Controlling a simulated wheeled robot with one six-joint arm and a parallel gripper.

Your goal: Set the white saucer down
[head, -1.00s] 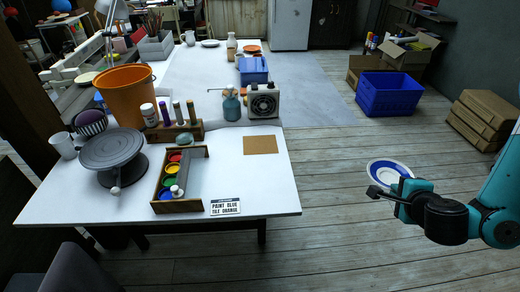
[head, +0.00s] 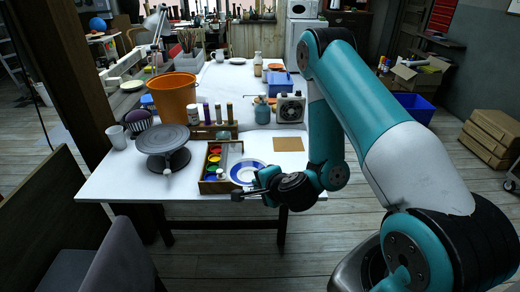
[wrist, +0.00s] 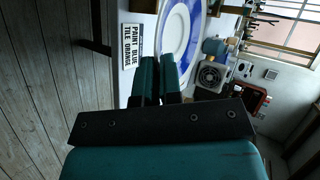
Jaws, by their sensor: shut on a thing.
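The white saucer (head: 243,169) has a broad blue ring and a white middle. It is over the front part of the white table, just right of the paint box. My gripper (head: 262,180) is shut on its near edge. In the wrist view the saucer (wrist: 179,32) lies at and beyond my fingertips (wrist: 160,72), partly cut off by the top of the frame. I cannot tell whether its underside touches the table.
The paint box (head: 207,183) stands left of the saucer, with a grey turntable (head: 162,139) farther left. A brown square (head: 289,144) lies behind right. A printed sign (wrist: 131,44) shows beside the saucer. A heater-like box (head: 290,108) and a blue bottle (head: 262,112) stand farther back.

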